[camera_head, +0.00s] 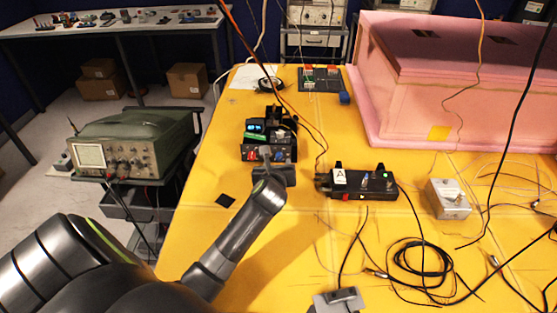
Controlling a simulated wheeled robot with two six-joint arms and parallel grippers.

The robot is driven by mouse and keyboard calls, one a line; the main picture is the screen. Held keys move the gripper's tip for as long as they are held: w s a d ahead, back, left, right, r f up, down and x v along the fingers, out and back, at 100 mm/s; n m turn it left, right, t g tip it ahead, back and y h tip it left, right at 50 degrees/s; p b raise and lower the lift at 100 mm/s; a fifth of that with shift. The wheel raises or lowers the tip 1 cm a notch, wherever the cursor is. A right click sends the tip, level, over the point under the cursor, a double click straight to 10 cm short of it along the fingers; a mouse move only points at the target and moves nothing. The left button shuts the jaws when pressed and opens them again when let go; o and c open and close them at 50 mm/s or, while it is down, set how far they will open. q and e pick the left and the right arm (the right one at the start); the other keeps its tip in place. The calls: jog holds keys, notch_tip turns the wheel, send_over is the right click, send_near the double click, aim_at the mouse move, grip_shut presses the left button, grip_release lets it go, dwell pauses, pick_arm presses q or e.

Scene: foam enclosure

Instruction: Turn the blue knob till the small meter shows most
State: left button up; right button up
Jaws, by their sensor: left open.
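The sensor-open jaws are too small to see clearly, and the gripper covers part of the front panel. A small blue spot shows beside the jaws, but I cannot tell if they touch it. To the right, a black box (350,190) has a white face marked A (340,177) and a small blue part (365,179) on top. I cannot tell which blue part is the knob, nor read a meter value.
A grey metal box (447,198) stands right of the black box. Loose black cables (420,262) coil on the yellow table at front right. A pink foam enclosure (400,110) stands at the back right. A green oscilloscope (130,145) is on a cart at left.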

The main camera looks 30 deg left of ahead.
aim_at(279, 159)
pick_arm(q)
jog(key=x, duration=0.2)
jog(key=shift+w+a+f, duration=0.15)
jog(key=shift+w+a, duration=0.05)
jog(key=shift+w, duration=0.15)
jog(key=shift+w+a+f, duration=0.1)
jog(key=shift+w+f, duration=0.05)
jog(key=shift+w, duration=0.1)
pick_arm(e)
jog(key=shift+s+d, duration=0.45)
jog(key=shift+s, duration=0.2)
